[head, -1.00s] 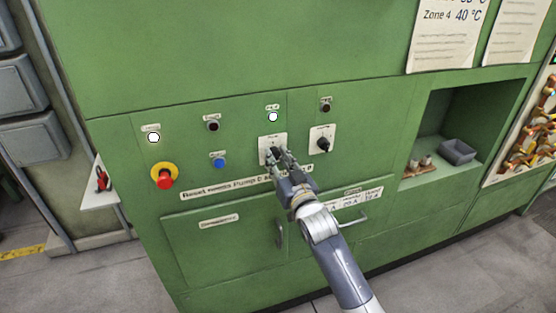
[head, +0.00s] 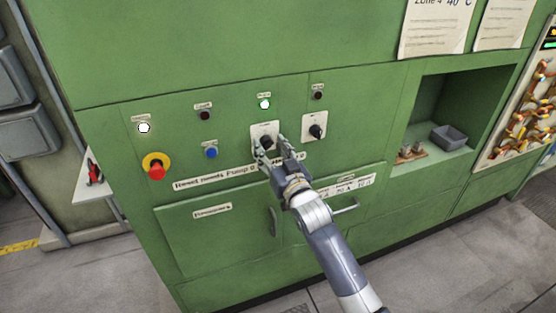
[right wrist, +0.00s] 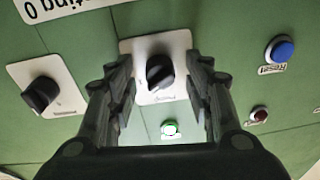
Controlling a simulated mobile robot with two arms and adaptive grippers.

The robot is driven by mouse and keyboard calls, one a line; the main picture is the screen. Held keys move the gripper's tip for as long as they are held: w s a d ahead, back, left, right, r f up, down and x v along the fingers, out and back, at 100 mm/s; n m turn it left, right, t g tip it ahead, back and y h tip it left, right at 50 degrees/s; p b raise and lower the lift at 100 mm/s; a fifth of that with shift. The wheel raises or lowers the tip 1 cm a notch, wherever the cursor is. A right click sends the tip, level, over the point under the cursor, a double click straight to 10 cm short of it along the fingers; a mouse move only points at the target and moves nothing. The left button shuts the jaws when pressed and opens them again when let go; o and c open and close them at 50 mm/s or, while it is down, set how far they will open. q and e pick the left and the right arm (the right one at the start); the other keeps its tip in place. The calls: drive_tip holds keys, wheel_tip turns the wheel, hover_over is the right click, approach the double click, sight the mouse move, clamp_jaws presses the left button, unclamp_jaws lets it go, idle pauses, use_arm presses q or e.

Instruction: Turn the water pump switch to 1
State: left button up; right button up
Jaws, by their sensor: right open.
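Two black rotary switches on white plates sit side by side on the green panel. The left switch (head: 265,141) is right at my right gripper (head: 273,149); the other switch (head: 317,131) is to its right. The plate writing is too small to read, so I cannot tell which one is labelled water pump. In the right wrist view, inverted, the first knob (right wrist: 159,72) shows between the two open fingers of my right gripper (right wrist: 158,75), with gaps at both sides. Its ridge looks tilted; its setting is unclear. My left gripper is not in view.
A lit lamp (head: 264,104) with a green glow is above the left switch. A red emergency button (head: 156,167) and a blue button (head: 211,152) are to the left. Below is a drawer handle (head: 345,208). A recess with a grey box (head: 453,137) is at right.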

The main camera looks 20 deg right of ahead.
drive_tip(key=s+d, duration=0.1)
drive_tip(key=s, duration=1)
drive_tip(key=shift+s+f, duration=0.25)
drive_tip(key=shift+f, duration=0.2)
